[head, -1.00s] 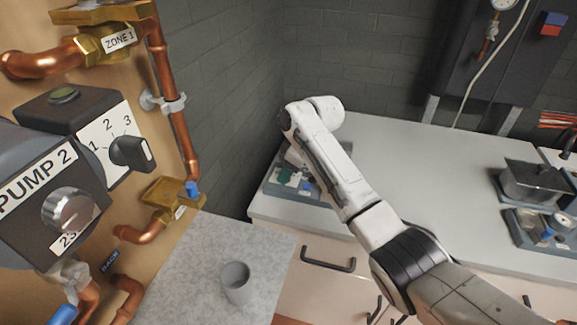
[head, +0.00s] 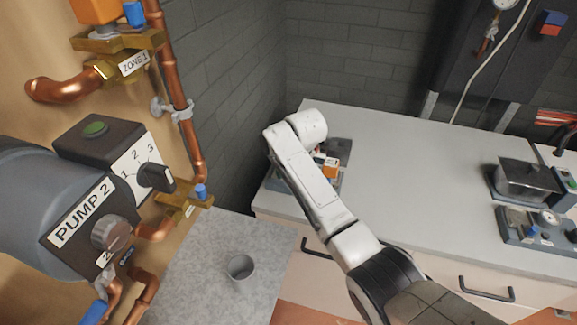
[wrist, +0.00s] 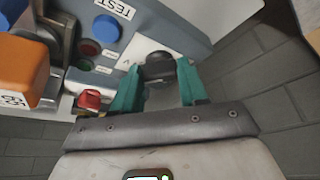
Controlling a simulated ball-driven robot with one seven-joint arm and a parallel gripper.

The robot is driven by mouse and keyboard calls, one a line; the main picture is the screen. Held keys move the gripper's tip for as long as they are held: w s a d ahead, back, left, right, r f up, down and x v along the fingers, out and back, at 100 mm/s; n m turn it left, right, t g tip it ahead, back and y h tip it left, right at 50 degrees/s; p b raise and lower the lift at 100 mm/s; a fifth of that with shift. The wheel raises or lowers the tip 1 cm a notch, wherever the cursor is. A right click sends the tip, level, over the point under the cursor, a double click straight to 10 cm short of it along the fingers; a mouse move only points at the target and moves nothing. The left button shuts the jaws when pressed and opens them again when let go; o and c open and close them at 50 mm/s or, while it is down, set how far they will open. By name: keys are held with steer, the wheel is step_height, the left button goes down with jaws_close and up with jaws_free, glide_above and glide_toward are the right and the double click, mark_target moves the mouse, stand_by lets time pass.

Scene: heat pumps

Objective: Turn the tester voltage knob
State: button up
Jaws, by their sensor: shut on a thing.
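The tester panel (wrist: 125,45) is grey-blue with a label reading TEST, a blue button (wrist: 106,28) and small red and green sockets. A black knob (wrist: 157,66) on it sits between the teal fingers of my gripper (wrist: 158,80), which is shut on it. In the head view the tester (head: 341,150) lies on the counter, largely covered by my arm, and my gripper is hidden there.
An orange block (wrist: 22,65) and a red knob (wrist: 90,98) are close to my gripper. The counter (head: 410,170) is clear right of my arm, up to a device with a dark lid (head: 530,178). Pump 2 (head: 45,205) and copper pipes stand at left; a grey cup (head: 240,267) is nearby.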

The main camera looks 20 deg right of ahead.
stand_by(0.5)
steer(key=o, duration=1.1)
steer(key=shift+c, duration=0.2)
steer(key=v, duration=1.1)
steer(key=shift+f, duration=0.1)
steer(key=s+d+f, duration=0.1)
steer(key=s+f, duration=1)
steer(key=s, duration=0.5)
steer(key=s+d+f+g, duration=0.1)
steer(key=s+d+f, duration=0.1)
steer(key=s, duration=0.7)
steer(key=s+d+f+m+g, duration=0.1)
steer(key=s+d+f, duration=0.1)
steer(key=s, duration=0.8)
steer(key=s+d+f+m+g, duration=0.1)
steer(key=s+d+f, duration=0.1)
steer(key=s, duration=0.7)
steer(key=shift+f+h, duration=0.4)
steer(key=shift+f, duration=0.45)
